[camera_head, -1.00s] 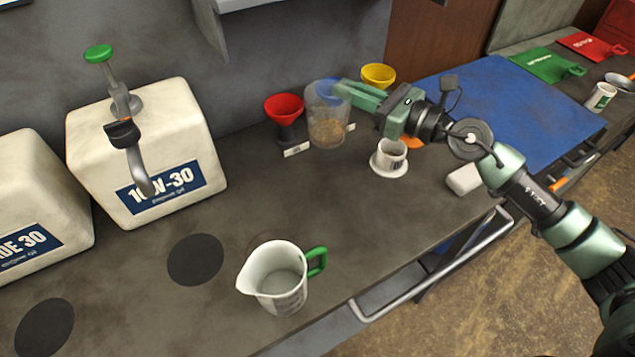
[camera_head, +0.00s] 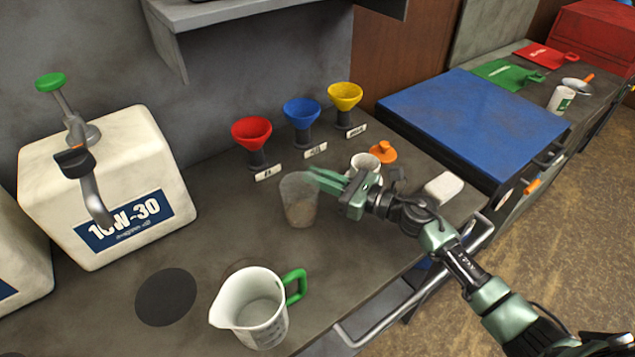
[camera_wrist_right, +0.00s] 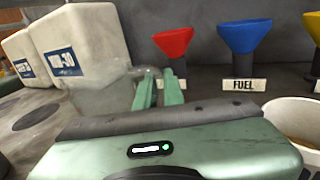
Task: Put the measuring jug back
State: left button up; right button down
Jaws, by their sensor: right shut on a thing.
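The white measuring jug (camera_head: 236,318) with a green handle (camera_head: 295,287) stands upright near the bench's front edge in the head view. My right gripper (camera_head: 325,180) is well behind and right of it. In the right wrist view the beaker (camera_wrist_right: 100,98) is at the left of my fingers (camera_wrist_right: 158,92). I cannot tell whether it touches the bench. My left gripper is not in view.
Red (camera_head: 251,132), blue (camera_head: 302,112) and yellow (camera_head: 345,95) funnels stand along the wall. A white mug (camera_head: 362,163) is just behind my gripper. A black round mat (camera_head: 166,298) lies bare left of the jug, before the 10W-30 canister (camera_head: 110,180).

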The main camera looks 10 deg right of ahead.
jog(key=shift+f, duration=0.8)
jog(key=shift+f, duration=0.15)
jog(key=c, duration=1.5)
grip_release()
